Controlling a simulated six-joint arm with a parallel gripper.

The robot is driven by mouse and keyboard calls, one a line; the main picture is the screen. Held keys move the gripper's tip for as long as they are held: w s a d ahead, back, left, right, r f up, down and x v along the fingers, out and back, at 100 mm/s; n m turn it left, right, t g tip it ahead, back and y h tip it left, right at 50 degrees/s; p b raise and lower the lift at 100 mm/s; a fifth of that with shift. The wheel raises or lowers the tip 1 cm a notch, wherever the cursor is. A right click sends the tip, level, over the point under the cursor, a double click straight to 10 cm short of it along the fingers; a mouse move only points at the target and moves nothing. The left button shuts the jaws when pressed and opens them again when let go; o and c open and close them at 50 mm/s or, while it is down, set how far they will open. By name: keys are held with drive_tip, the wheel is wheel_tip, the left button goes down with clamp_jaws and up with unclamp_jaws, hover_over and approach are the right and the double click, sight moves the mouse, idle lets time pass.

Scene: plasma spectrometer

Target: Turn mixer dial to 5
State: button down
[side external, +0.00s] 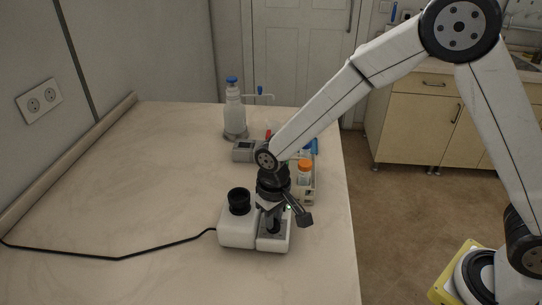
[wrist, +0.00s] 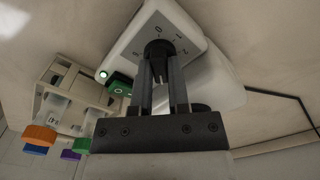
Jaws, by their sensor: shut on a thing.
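The white mixer (side external: 236,229) stands on the table, with a black cup-shaped top (side external: 239,201) at its left. Its black dial (wrist: 158,48) is on a grey panel with printed numbers; 0, 1 and 2 are partly readable in the wrist view. My gripper (side external: 273,221) points down over that panel in the side view. In the wrist view my gripper (wrist: 160,67) is shut on the dial, one finger on each side. The fingers hide part of the dial and scale, so its setting cannot be read. A green light (wrist: 102,74) glows beside a green switch (wrist: 119,87).
A rack (side external: 310,190) with an orange-capped vial (side external: 304,170) stands close behind my gripper. A grey box (side external: 243,151) and a blue-capped dispenser bottle (side external: 234,112) stand farther back. A black cable (side external: 120,257) runs left from the mixer. The table's left side is otherwise clear.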

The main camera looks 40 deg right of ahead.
drive_tip(key=m, duration=0.4)
drive_tip(key=shift+r+m, duration=0.1)
drive_tip(key=shift+m, duration=0.2)
drive_tip(key=m, duration=0.5)
drive_tip(key=shift+w, duration=0.1)
drive_tip(key=c, duration=0.6)
unclamp_jaws()
drive_tip(key=shift+r, duration=3.9)
drive_tip(key=shift+d, duration=0.1)
